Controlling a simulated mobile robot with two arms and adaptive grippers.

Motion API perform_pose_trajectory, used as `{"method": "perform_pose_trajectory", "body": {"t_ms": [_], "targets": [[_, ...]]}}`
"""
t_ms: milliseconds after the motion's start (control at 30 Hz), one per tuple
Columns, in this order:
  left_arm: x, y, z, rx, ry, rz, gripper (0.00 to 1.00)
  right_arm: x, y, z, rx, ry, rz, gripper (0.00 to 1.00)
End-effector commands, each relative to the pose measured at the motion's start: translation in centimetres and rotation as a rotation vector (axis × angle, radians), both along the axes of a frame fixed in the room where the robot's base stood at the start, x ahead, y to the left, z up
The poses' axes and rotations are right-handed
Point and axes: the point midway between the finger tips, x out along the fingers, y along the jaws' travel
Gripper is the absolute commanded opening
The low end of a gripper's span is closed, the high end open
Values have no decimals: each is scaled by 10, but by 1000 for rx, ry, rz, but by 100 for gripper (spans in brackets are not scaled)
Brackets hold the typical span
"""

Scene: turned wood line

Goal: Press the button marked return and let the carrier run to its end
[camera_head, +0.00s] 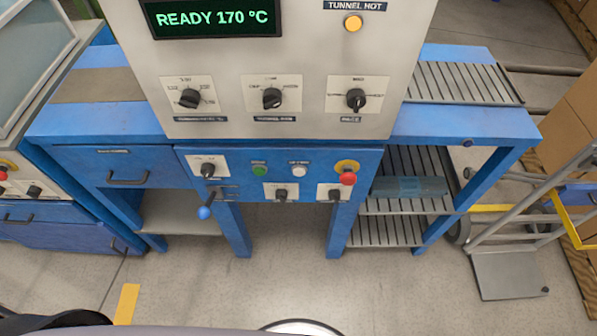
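A blue control panel (232,189) sits on the front of the blue machine. It carries a green button (259,170) and a white button (299,171), each with a small label too small to read, so I cannot tell which is marked return. A red mushroom button (348,178) on a yellow ring is at the panel's right. Several black rotary knobs and a blue-tipped lever (205,212) are there too. I cannot make out the carrier with certainty. Neither of my grippers is in view.
The display (212,18) reads READY 170 °C, and an amber lamp (352,23) is under TUNNEL HOT. Slatted roller beds (465,84) and shelves are at the right, one holding a grey-blue block (410,187). A hand truck (510,275) stands far right.

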Motion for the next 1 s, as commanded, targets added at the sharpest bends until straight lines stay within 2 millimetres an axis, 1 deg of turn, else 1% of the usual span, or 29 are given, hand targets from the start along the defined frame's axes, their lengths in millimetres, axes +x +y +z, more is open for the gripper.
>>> {"method": "perform_pose_trajectory", "body": {"t_ms": [100, 700, 1000], "targets": [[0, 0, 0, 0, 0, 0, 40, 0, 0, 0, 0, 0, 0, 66], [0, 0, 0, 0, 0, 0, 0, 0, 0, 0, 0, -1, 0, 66], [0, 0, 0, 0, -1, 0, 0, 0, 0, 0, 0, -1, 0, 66]]}}
